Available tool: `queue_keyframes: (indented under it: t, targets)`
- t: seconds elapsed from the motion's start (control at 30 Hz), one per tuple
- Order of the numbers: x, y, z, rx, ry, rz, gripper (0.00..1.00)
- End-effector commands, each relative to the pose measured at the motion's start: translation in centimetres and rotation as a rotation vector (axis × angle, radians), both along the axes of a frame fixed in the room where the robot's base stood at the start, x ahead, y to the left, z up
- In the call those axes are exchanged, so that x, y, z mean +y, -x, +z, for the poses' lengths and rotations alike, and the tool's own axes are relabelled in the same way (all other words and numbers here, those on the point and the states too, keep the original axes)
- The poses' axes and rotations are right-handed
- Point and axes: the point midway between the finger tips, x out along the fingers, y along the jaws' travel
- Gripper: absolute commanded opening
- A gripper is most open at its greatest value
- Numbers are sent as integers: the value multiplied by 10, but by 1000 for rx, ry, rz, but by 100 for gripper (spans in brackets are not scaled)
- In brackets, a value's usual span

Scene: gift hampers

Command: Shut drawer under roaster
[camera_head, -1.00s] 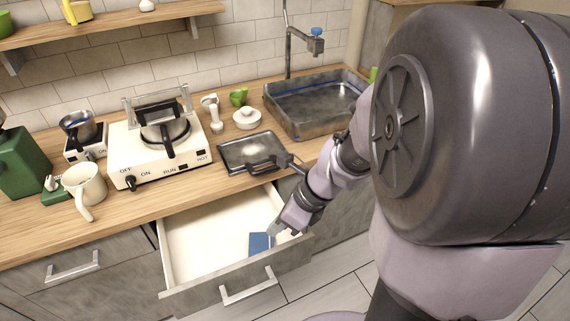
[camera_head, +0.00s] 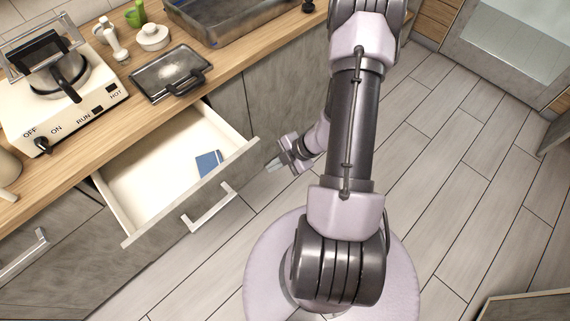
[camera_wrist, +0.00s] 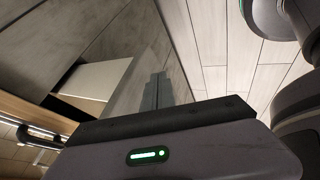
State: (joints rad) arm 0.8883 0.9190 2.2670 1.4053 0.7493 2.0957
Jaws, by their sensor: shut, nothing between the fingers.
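The drawer (camera_head: 130,191) under the roaster stands open below the counter, with a grey front and a silver bar handle (camera_head: 211,207). A small blue item (camera_head: 208,163) lies inside near its right side. The roaster (camera_head: 68,90) is a white box with OFF, ON, RUN and HOT markings on the counter above. My gripper (camera_head: 272,165) is shut and empty, just right of the drawer front's right end, with a small gap in the head view. In the wrist view the fingers (camera_wrist: 156,92) show in front of a grey panel, and part of the white drawer interior (camera_wrist: 92,80) shows left of them.
A dark tray (camera_head: 168,78) sits on the counter near its front edge, with a metal sink (camera_head: 225,22) behind. Another closed drawer with a handle (camera_head: 22,255) is at the lower left. The tiled floor (camera_head: 440,150) at right is clear.

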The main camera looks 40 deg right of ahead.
Motion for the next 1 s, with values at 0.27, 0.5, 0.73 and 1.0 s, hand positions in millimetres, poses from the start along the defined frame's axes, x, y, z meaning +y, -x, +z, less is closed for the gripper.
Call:
queue_keyframes:
  t: [0.27,0.5,0.73,1.0]
  targets:
    - [0,-31,3,-3,4,1,0]
    - [0,-33,4,-3,3,2,0]
    - [0,-36,5,-3,3,2,0]
    - [2,-66,8,-4,2,3,0]
